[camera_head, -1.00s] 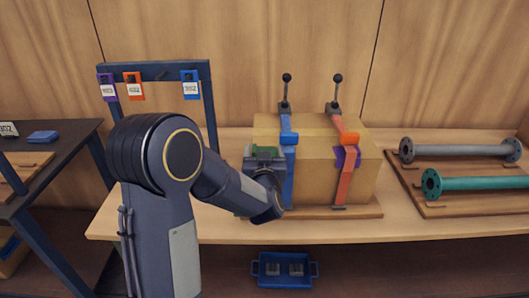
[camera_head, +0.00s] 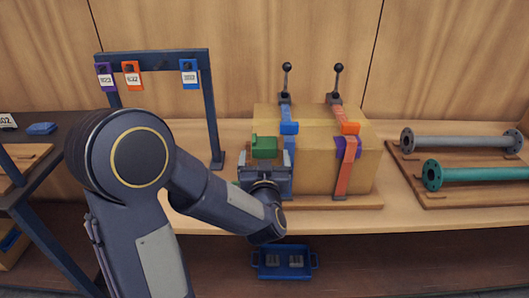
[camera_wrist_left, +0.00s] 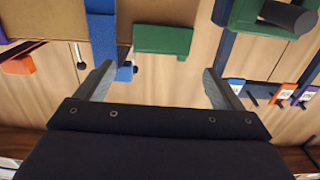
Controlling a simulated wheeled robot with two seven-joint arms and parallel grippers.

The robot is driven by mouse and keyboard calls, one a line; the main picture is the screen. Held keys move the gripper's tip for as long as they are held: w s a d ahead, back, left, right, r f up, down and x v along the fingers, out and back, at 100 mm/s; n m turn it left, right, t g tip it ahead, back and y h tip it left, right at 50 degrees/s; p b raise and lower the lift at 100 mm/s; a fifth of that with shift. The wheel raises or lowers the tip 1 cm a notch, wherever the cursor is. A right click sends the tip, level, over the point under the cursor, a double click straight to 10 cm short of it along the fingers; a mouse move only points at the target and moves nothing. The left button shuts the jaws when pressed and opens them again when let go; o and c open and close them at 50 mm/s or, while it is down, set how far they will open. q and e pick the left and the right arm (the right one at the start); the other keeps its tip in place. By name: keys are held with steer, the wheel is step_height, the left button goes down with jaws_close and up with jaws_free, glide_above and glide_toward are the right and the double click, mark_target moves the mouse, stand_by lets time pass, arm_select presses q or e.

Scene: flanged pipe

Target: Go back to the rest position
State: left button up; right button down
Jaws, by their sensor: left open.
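My left gripper (camera_head: 265,165) is in front of the left part of a tan box in the head view. In the left wrist view its two fingers (camera_wrist_left: 160,85) are spread apart with nothing held between them. A green block (camera_head: 264,147) shows just beyond the gripper, beside the blue strap (camera_head: 289,127); a green block also shows ahead of the fingers in the wrist view (camera_wrist_left: 163,40). From these views I cannot tell whether it touches the gripper. My right gripper is not in view.
The tan box (camera_head: 320,150) carries blue and orange straps and two upright levers. A tag rack (camera_head: 213,110) stands at left. A grey pipe (camera_head: 460,142) and a green pipe (camera_head: 485,175) lie on a board at right. A blue tray (camera_head: 284,275) is below the table edge.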

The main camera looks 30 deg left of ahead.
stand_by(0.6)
arm_select(q)
steer(key=s+d+m+g+h+p, duration=0.1)
steer(key=s+d+m+g+h, duration=0.2)
steer(key=s+d+h, duration=0.75)
steer(key=s+f+g+h, duration=0.1)
steer(key=s+g, duration=0.2)
steer(key=s, duration=0.4)
steer(key=s+f+m+g+h, duration=0.1)
steer(key=s+f+g, duration=0.1)
steer(key=s, duration=0.6)
steer(key=shift+s+f+g+p, duration=0.15)
steer(key=shift+f+g+p, duration=0.15)
steer(key=shift+g, duration=0.6)
